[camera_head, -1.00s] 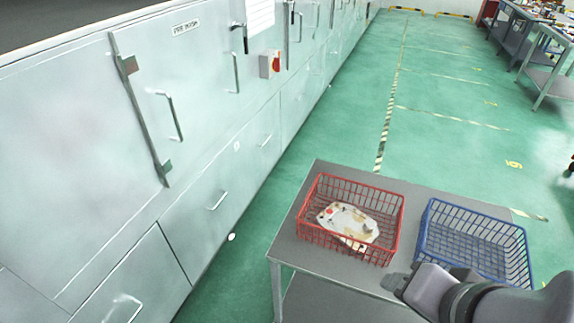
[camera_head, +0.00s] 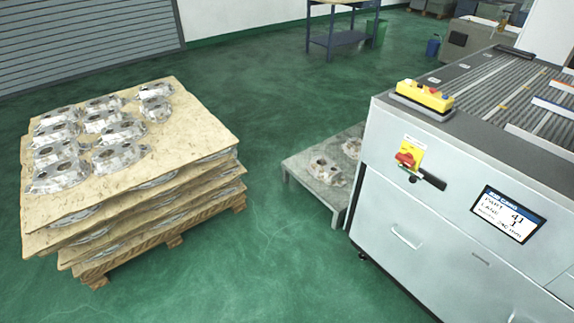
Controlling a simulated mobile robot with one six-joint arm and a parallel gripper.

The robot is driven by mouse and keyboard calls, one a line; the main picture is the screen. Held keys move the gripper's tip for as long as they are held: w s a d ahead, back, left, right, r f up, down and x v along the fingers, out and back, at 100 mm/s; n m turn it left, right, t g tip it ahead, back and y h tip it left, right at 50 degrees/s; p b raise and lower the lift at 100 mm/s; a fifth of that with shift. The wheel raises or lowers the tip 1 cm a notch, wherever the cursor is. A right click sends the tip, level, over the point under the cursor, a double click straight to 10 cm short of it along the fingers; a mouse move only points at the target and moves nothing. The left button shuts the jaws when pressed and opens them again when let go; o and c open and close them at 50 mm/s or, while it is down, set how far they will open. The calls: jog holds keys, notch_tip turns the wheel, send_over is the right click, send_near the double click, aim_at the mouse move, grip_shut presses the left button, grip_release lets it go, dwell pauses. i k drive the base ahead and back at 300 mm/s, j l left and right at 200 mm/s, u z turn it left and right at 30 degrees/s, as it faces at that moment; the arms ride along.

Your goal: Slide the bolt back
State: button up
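On the front of a grey machine cabinet (camera_head: 465,255), a red rotary knob (camera_head: 406,157) sits on a yellow plate. A short black bar (camera_head: 430,179) juts out just below and to the right of the knob. I cannot tell whether this bar is a bolt, and no other bolt is clear in this view. My gripper is not in view.
A pallet stack (camera_head: 205,135) of layered boards with castings (camera_head: 60,165) stands at left. A low grey table (camera_head: 300,165) with castings (camera_head: 327,171) stands beside the machine. Its top has rollers and a yellow control box (camera_head: 425,97). Green floor (camera_head: 270,245) lies clear between.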

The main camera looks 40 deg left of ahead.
aim_at(415, 175)
jog(key=u, duration=0.7)
jog(key=i, duration=0.65)
jog(key=i+l+u, duration=0.15)
jog(key=i, duration=0.5)
